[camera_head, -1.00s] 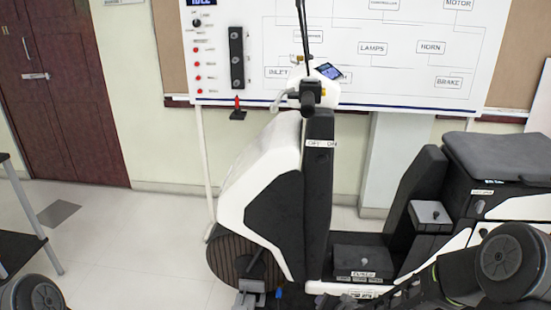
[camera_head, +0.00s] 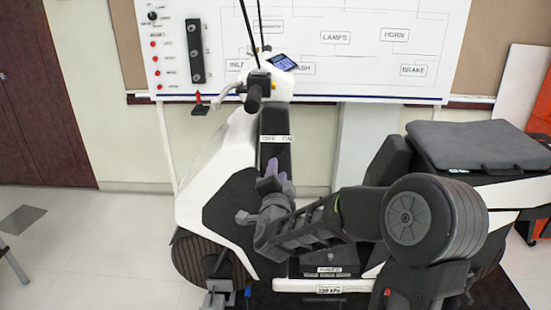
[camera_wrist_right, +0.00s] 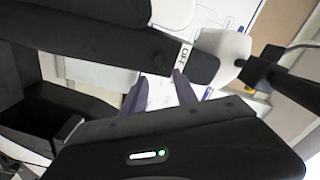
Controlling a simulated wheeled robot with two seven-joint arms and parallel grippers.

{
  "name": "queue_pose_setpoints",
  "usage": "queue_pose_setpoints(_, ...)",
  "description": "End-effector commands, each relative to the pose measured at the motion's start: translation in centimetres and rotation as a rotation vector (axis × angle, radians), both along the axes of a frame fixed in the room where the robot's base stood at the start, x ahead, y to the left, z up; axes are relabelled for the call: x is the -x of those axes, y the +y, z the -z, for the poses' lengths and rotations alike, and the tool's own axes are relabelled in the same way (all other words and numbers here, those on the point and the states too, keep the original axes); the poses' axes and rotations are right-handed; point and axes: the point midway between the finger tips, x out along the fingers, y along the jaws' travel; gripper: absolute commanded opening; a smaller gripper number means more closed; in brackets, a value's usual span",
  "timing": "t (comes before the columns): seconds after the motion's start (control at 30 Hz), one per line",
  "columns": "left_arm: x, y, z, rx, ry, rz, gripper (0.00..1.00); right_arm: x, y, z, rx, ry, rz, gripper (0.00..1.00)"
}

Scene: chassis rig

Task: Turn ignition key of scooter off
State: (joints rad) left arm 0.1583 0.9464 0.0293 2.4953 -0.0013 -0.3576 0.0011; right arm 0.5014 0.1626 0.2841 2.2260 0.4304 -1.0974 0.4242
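The white and black scooter (camera_head: 225,190) stands upright in the head view, with its handlebar grip (camera_head: 255,92) at the top. An OFF/ON label (camera_head: 275,138) is on the black front column; it also shows in the right wrist view (camera_wrist_right: 183,58). The ignition key is too small and dark to make out clearly. My right gripper (camera_head: 274,168) is in front of the column, just below the label. In the wrist view its purple fingers (camera_wrist_right: 160,92) are apart with nothing seen between them. My left gripper is not in view.
A white wiring board (camera_head: 340,85) with switches and labels is behind the scooter. The black seat (camera_head: 475,145) and rear body are at the right, behind my right arm. Open floor (camera_head: 90,245) lies at the left, and an orange object (camera_head: 540,110) stands at far right.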

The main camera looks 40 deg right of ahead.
Motion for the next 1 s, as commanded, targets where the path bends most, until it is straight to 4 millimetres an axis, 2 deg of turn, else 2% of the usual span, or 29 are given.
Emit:
queue_pose_setpoints(0.27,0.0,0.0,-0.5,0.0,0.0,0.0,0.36,-1.4,-1.0,-0.1,0.0,0.002,0.0,0.35)
queue_pose_setpoints(0.63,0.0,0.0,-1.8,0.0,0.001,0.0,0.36,-5.6,-4.3,0.0,-0.001,0.003,-0.001,0.35)
queue_pose_setpoints(1.0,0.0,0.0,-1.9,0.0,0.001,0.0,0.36,-6.2,-4.7,0.1,0.001,0.002,-0.002,0.35)
